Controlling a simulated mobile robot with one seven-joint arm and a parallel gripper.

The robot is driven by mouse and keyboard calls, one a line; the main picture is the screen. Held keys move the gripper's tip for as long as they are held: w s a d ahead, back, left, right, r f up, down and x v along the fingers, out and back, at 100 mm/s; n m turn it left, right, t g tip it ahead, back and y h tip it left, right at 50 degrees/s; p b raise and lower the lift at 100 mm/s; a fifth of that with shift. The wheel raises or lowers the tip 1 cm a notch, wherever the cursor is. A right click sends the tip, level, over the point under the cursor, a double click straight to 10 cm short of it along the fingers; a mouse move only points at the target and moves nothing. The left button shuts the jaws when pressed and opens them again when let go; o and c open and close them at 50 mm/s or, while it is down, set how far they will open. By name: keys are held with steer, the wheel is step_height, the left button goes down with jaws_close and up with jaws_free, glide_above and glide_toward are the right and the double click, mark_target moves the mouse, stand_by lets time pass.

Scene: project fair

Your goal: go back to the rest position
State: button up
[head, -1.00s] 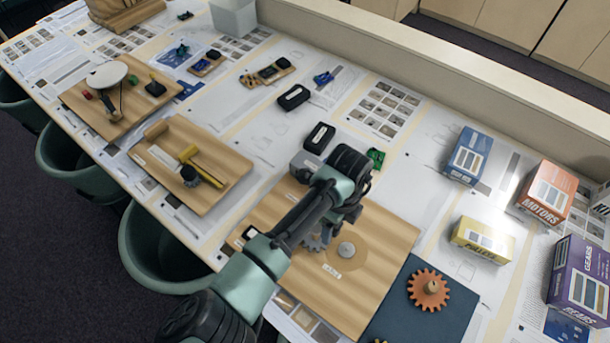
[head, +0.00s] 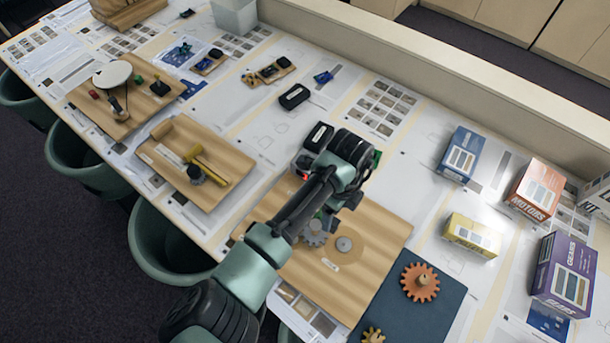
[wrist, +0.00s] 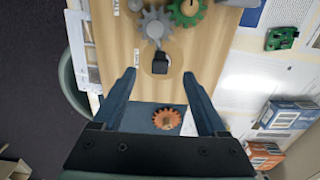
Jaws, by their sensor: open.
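My gripper shows in the wrist view (wrist: 158,74) with its two fingers spread wide and nothing between them. In the head view the fingers are mostly hidden behind my wrist, above the wooden board (head: 369,268). On that board are a grey gear (head: 315,236), which also shows in the wrist view (wrist: 155,25), and a round metal post (head: 344,244). A green gear (wrist: 187,10) sits beside the grey one, touching or nearly so. An orange gear (head: 420,283) lies on the dark blue mat (head: 440,318).
A blue box (head: 463,154), an orange motors box (head: 535,188), a yellow box (head: 471,234) and a purple gears box (head: 565,274) stand at the right. A board with a yellow hammer-like piece (head: 207,170) lies left of my arm. A low wall (head: 430,68) runs along the back.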

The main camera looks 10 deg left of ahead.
stand_by(0.3)
steer(key=w+d+r+n+t+h+b, duration=0.45)
steer(key=w+d+r+t, duration=0.35)
steer(key=w+d+r, duration=0.6)
step_height(320, 180, up, 13)
steer(key=d+n+t+b, duration=0.2)
steer(key=t+b, duration=0.1)
steer(key=t, duration=0.2)
steer(key=s+a+r+n+t+h+b, duration=0.1)
steer(key=s+a+r+n+t+b, duration=0.2)
steer(key=r, duration=0.5)
steer(key=s+a+r+n+t+b, duration=0.15)
steer(key=s+r+n+t, duration=0.25)
steer(key=r, duration=0.5)
steer(key=s+a+r+n+t+y+b, duration=0.2)
steer(key=s+a+r+n+t+y, duration=0.3)
steer(key=s, duration=0.9)
steer(key=a+r+n+t, duration=0.2)
steer(key=a+r+n, duration=0.2)
steer(key=shift+a+r+b, duration=0.4)
steer(key=shift+y, duration=0.25)
